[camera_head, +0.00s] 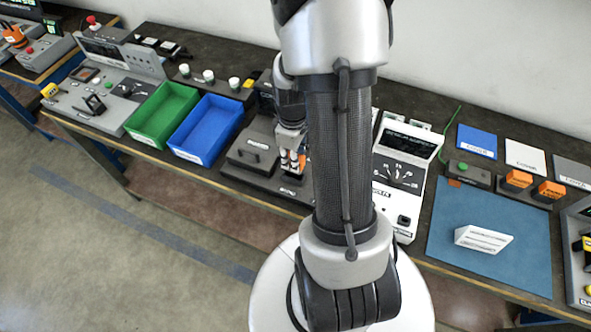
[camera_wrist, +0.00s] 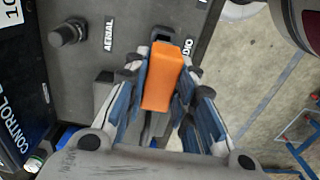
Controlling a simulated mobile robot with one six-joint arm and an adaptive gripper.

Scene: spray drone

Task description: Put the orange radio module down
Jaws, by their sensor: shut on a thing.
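The orange radio module (camera_wrist: 162,78) sits between the fingers of my gripper (camera_wrist: 160,72) in the wrist view. My gripper is shut on it, with a finger on each side. The module's far end is at a small dark slot-like fitting (camera_wrist: 166,35) beside a partly hidden label ending in "DIO". I cannot tell whether the module is seated in it or only in front of it. In the head view my gripper (camera_head: 291,150) is low over a dark unit (camera_head: 262,172) on the bench, and my arm hides part of it.
A black knob (camera_wrist: 68,33) is near the "AERIAL" label. Green (camera_head: 160,108) and blue (camera_head: 207,128) bins stand left; a grey test set (camera_head: 400,175) stands right. Two orange modules (camera_head: 518,179) sit farther right. The blue mat (camera_head: 455,225) has free room around a white box (camera_head: 483,238).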

